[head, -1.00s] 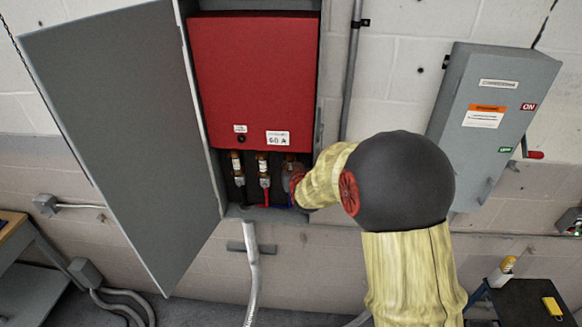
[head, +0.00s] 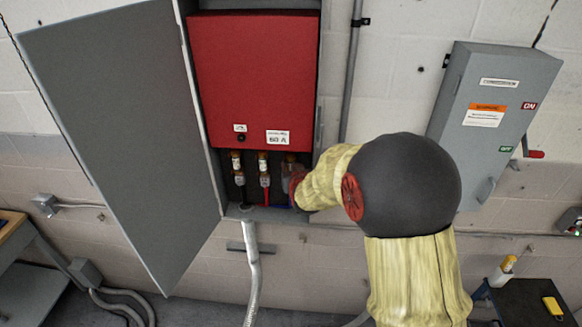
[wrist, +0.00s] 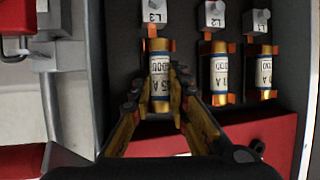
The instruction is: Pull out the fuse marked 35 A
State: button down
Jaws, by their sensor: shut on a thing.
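Three brass-ended fuses with white labels stand in a row in the open grey cabinet, below a red panel. My gripper (wrist: 160,84) is shut on the fuse under the L3 terminal (wrist: 160,62), one finger on each side. Its label is partly covered; "5 A" shows, and the digit before it is unclear. Its end is close to an orange clip, and I cannot tell whether it is still seated. The middle fuse (wrist: 220,72) and the L1 fuse (wrist: 263,68) sit in their orange clips. In the head view my gripper (head: 293,180) largely hides the held fuse.
The grey cabinet door (head: 120,130) stands open at the left. A grey switch box (head: 490,120) with a red-tipped handle is at the right. Cables run below the fuses.

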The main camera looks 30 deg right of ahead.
jog(key=shift+s+a+b, duration=0.25)
jog(key=shift+s+a, duration=0.25)
jog(key=shift+s, duration=0.2)
jog(key=shift+s+a+b, duration=0.25)
jog(key=shift+s+a, duration=0.2)
jog(key=shift+s, duration=0.2)
dwell(0.4)
jog(key=shift+s+a, duration=0.7)
jog(key=shift+s, duration=0.3)
jog(key=shift+s+a, duration=0.65)
jog(key=shift+s, duration=0.35)
